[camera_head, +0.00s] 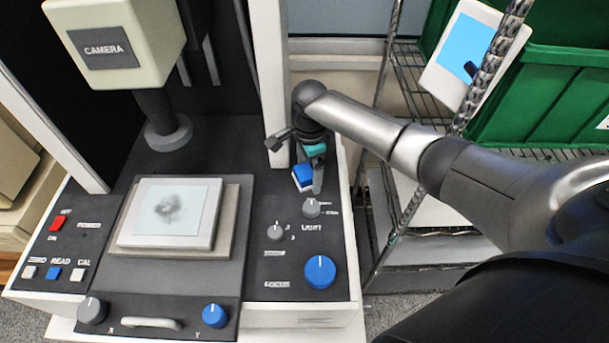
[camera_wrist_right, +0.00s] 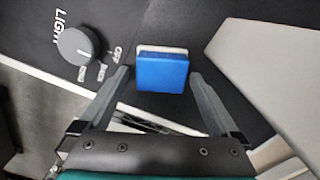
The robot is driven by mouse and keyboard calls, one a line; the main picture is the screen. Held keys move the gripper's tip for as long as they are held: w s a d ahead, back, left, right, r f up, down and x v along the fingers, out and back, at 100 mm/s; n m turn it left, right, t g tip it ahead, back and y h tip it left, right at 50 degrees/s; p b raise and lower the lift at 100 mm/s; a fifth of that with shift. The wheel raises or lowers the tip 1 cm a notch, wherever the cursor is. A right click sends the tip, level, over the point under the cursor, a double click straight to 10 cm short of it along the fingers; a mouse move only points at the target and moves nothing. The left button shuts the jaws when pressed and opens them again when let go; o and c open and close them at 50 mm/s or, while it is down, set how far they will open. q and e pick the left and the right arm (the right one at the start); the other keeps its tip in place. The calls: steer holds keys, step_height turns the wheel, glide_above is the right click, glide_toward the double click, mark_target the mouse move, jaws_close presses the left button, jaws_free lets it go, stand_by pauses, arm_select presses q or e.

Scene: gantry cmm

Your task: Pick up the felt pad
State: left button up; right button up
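The felt pad (camera_head: 302,177) looks like a small blue block with a white layer along one side. It sits on the dark top of the machine, behind the LIGHT knob. In the right wrist view the felt pad (camera_wrist_right: 162,74) lies between the fingertip ends, with a gap on either side. My right gripper (camera_head: 298,163) is open over the pad, and its fingers partly cover it in the head view. In the wrist view the open right gripper (camera_wrist_right: 159,78) holds nothing. My left gripper is not in view.
The LIGHT knob (camera_head: 312,207) stands just in front of the pad. A white column (camera_head: 268,80) rises close to the gripper's left. A raised stage (camera_head: 128,232) with a glass plate is further left. A wire rack with green crates (camera_head: 550,95) stands to the right.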

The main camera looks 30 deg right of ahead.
mark_target(309, 169)
steer(key=c, duration=1.2)
steer(key=shift+r, duration=0.5)
step_height(309, 169, up, 6)
steer(key=shift+w+r+p, duration=0.1)
steer(key=shift+r+p, duration=0.05)
steer(key=shift+p, duration=0.55)
steer(key=s+a+p, duration=0.1)
steer(key=s+a, duration=0.3)
steer(key=s, duration=0.4)
steer(key=s+a, duration=0.3)
steer(key=s, duration=0.5)
steer(key=shift+s+a+p, duration=0.2)
steer(key=shift+a+p, duration=0.15)
steer(key=shift+a, duration=0.05)
steer(key=shift+s, duration=0.1)
